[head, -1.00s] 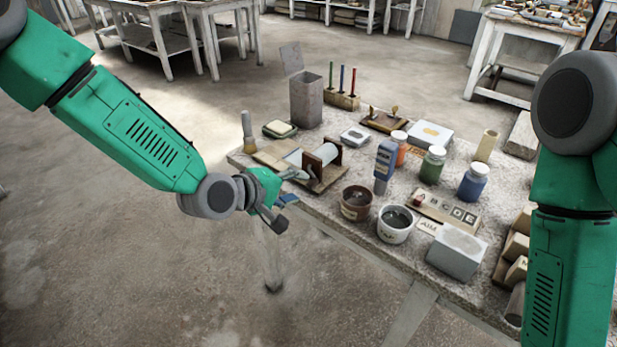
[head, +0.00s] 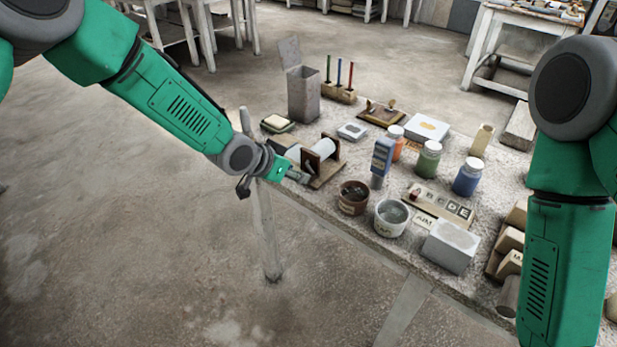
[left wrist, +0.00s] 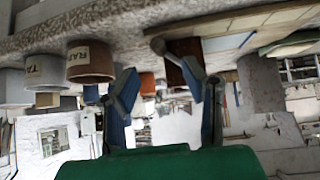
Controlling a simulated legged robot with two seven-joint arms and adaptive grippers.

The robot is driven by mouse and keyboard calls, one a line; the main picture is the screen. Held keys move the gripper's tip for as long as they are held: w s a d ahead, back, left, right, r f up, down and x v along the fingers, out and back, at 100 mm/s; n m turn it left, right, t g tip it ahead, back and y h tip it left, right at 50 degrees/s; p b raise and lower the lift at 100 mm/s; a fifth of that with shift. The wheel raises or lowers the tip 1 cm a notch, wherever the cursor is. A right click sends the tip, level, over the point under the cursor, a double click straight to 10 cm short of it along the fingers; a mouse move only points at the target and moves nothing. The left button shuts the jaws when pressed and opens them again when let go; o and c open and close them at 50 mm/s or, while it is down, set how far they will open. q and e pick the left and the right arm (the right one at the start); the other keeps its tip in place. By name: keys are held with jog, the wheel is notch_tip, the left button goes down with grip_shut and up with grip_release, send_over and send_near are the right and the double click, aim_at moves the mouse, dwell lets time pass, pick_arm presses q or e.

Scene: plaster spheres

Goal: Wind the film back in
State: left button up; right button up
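The film winder stands near the left end of the table, a wooden base with two dark brown end plates and a pale roll (head: 317,149) between them. A pale strip lies to the left of the roll, partly hidden by my left gripper (head: 297,177). That gripper is at the winder's near side. In the left wrist view, which is upside down, my left gripper (left wrist: 168,88) has its fingers apart with nothing held between them. My right gripper is out of view.
A brown pot (head: 353,199) and a white pot (head: 391,220) stand right of the winder. A blue stamp-like tool (head: 381,160) and several jars stand behind them. A grey box (head: 450,246) sits at the front edge.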

pick_arm(q)
jog(key=x, duration=0.6)
jog(key=shift+w+d+f, duration=0.2)
jog(key=shift+f, duration=0.05)
grip_shut()
